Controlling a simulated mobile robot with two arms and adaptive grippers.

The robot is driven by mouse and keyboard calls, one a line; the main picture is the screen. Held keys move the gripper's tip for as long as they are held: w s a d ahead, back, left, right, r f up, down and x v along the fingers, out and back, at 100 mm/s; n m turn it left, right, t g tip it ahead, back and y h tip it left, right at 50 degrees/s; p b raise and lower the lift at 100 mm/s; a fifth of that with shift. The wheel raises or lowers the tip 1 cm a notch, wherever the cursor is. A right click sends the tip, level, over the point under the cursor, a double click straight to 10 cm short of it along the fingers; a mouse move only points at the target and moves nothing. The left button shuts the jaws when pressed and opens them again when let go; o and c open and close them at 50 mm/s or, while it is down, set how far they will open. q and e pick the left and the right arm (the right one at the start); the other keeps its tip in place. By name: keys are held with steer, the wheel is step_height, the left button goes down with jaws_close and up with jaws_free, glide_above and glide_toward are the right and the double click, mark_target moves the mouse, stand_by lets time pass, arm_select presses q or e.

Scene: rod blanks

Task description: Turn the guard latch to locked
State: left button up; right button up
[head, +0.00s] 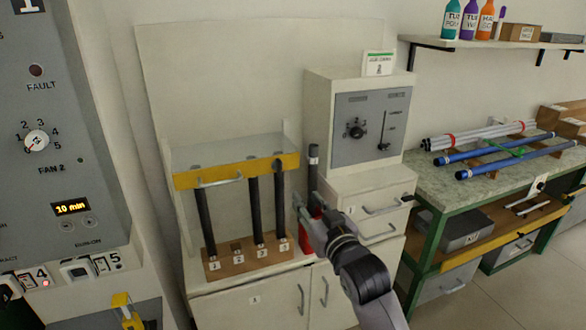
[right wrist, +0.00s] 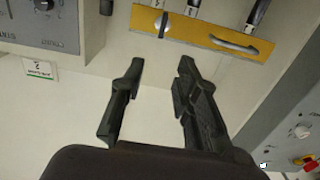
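The guard is a clear panel with a yellow front bar (head: 237,170) and a grey handle, over several dark upright rods in a numbered wooden block (head: 250,256). The guard latch (head: 278,165) is a small dark knob at the bar's right end. In the right wrist view the latch (right wrist: 163,24) shows as a dark lever on a pale round plate, ahead of the fingertips. My right gripper (head: 308,206) is open and empty, below and right of the latch, apart from it. Its two fingers show in the right wrist view (right wrist: 161,68). My left gripper is not in view.
A dark rod (head: 313,160) stands by a red holder (head: 306,238) close behind my right gripper. A grey control box (head: 372,128) stands to the right. A bench (head: 430,170) with bundled rods is further right. A tall grey panel (head: 50,120) fills the left.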

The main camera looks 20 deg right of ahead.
glide_toward(280, 166)
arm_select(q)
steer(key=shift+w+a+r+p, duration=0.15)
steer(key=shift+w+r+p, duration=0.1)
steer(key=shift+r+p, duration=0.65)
arm_select(e)
steer(key=w, duration=0.8)
steer(key=shift+w+a+r, duration=0.1)
steer(key=shift+w, duration=0.3)
steer(key=shift+c, duration=0.4)
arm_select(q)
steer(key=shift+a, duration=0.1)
arm_select(e)
jaws_close()
